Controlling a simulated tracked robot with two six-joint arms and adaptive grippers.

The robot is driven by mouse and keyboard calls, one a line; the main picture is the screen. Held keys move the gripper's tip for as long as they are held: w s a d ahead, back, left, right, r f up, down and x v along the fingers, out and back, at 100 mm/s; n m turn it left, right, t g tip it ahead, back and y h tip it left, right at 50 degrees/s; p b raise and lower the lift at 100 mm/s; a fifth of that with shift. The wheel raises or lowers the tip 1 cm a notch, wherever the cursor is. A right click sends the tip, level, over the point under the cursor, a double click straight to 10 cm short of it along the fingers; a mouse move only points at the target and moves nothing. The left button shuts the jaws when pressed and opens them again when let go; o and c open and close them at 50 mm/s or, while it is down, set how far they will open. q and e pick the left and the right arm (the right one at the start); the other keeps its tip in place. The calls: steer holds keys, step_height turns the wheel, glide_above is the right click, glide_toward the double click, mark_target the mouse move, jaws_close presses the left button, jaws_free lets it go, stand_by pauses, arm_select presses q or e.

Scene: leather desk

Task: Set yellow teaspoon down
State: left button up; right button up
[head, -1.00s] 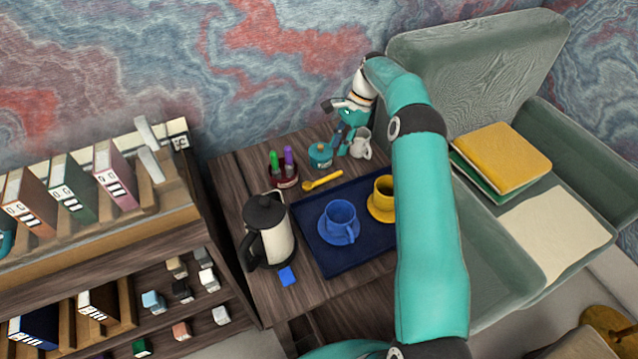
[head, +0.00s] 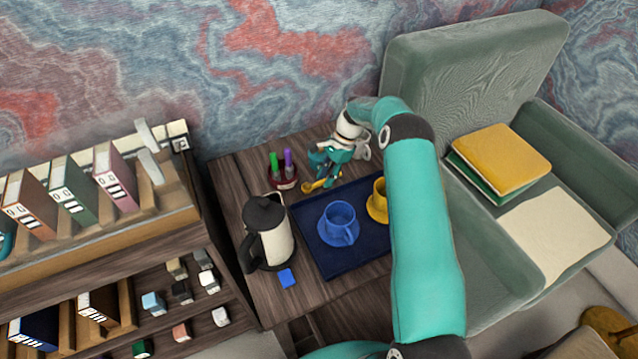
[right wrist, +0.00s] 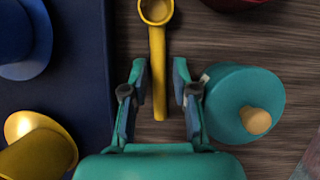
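The yellow teaspoon (head: 308,187) lies on the dark wooden table, just behind the blue tray (head: 309,226). In the right wrist view its bowl (right wrist: 156,10) points away and its handle (right wrist: 157,70) runs back between my fingers. My right gripper (head: 325,178) is low over the spoon. In the right wrist view the gripper (right wrist: 158,75) is open, with a gap on both sides of the handle. In the head view it covers part of the spoon. My left gripper is not in view.
A teal lidded pot (right wrist: 235,95) stands close beside my right finger. The tray holds a blue cup (head: 340,218) and a yellow cup (head: 379,190).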

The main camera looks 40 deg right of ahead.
stand_by(0.3)
jaws_close()
